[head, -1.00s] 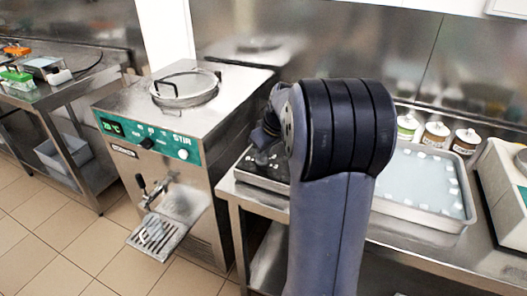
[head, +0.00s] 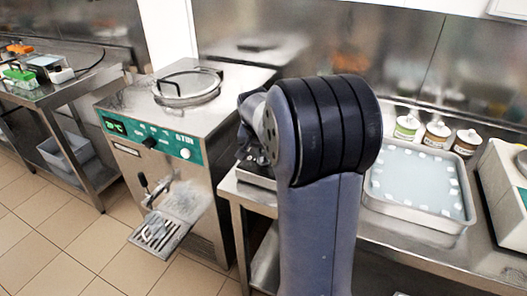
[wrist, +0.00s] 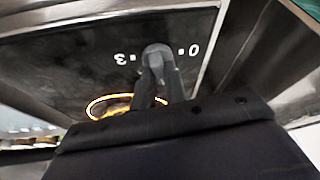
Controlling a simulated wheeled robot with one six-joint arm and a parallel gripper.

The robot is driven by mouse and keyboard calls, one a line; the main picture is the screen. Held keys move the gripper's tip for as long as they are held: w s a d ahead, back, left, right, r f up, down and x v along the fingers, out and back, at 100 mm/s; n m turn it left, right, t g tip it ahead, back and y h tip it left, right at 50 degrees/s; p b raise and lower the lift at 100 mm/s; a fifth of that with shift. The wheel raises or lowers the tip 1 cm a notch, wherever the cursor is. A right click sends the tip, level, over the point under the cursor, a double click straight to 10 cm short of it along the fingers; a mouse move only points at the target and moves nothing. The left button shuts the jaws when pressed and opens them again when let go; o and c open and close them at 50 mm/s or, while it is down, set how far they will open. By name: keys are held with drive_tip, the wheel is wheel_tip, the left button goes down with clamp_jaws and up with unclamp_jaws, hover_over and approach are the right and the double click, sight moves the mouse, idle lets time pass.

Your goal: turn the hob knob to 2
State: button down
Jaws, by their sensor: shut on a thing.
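The grey hob knob (wrist: 157,50) shows in the wrist view on the dark hob panel (wrist: 75,65). A "3" with a dot is on its left and a "0" with a dot on its right, both upside down. My gripper (wrist: 160,66) has its two fingers closed on the knob. Which mark the knob points at I cannot tell. An orange glowing ring (wrist: 110,103) shows on the hob beside the fingers, partly hidden by my gripper. In the head view my arm hides the knob and most of the hob.
A batch freezer (head: 165,125) stands left of the hob, close to my arm. A metal tray (head: 415,187) with pale contents lies on the counter to the right. Several labelled jars (head: 437,135) stand behind it. Floor on the left is clear.

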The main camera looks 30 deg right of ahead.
drive_tip(key=m+g+h, duration=0.1)
drive_tip(key=m, duration=0.3)
drive_tip(key=shift+w+a+b, duration=0.1)
drive_tip(key=shift+w+b, duration=0.05)
drive_tip(key=shift+b, duration=0.25)
drive_tip(key=shift+m+g, duration=1)
drive_tip(key=shift+m, duration=1.1)
drive_tip(key=c, duration=1.4)
unclamp_jaws()
drive_tip(key=shift+c, duration=0.2)
drive_tip(key=v, duration=1)
drive_tip(key=shift+a+r, duration=0.3)
drive_tip(key=shift+a, duration=0.1)
